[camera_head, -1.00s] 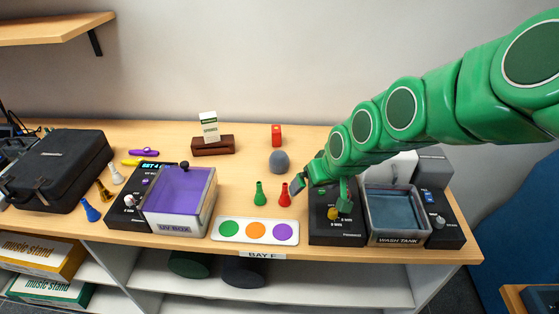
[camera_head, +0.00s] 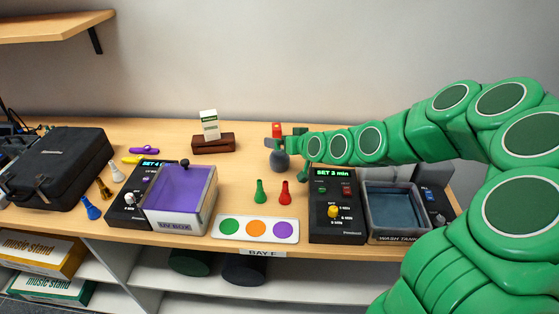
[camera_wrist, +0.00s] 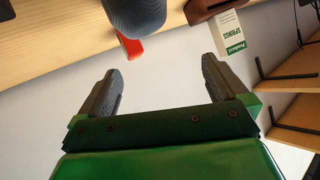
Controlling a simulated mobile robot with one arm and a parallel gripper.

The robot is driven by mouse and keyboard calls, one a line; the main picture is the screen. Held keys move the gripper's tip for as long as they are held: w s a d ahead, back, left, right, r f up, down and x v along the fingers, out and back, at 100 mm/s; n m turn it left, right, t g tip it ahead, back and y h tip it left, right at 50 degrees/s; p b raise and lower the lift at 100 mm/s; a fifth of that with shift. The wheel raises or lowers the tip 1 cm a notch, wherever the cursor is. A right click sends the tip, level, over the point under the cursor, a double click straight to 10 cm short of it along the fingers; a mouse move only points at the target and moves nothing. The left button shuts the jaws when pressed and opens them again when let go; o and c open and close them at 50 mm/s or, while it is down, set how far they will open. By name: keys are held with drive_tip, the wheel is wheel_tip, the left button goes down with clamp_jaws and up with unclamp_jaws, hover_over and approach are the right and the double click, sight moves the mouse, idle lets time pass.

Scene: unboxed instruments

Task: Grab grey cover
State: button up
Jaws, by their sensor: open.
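The grey cover, a rounded dark grey piece (camera_head: 280,161), stands on the table behind the green and red pegs. In the wrist view it shows as a grey textured rounded body (camera_wrist: 135,14) at the top edge, partly cut off. My gripper (camera_wrist: 160,70) is open, with nothing between its two dark fingers. In the head view my gripper (camera_head: 284,144) is close to the cover, at its upper edge; whether they touch cannot be told.
A red block (camera_head: 277,130) stands just behind the cover. The green peg (camera_head: 260,192) and red peg (camera_head: 285,193) are in front. The black timer box (camera_head: 337,217) and wash tank (camera_head: 393,212) are to the right.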

sight(285, 159)
drive_tip(key=shift+f, duration=3.25)
drive_tip(key=shift+w+a+f, duration=0.15)
drive_tip(key=shift+f, duration=0.15)
drive_tip(key=shift+x, duration=1.3)
drive_tip(key=shift+c, duration=0.5)
drive_tip(key=c, duration=0.9)
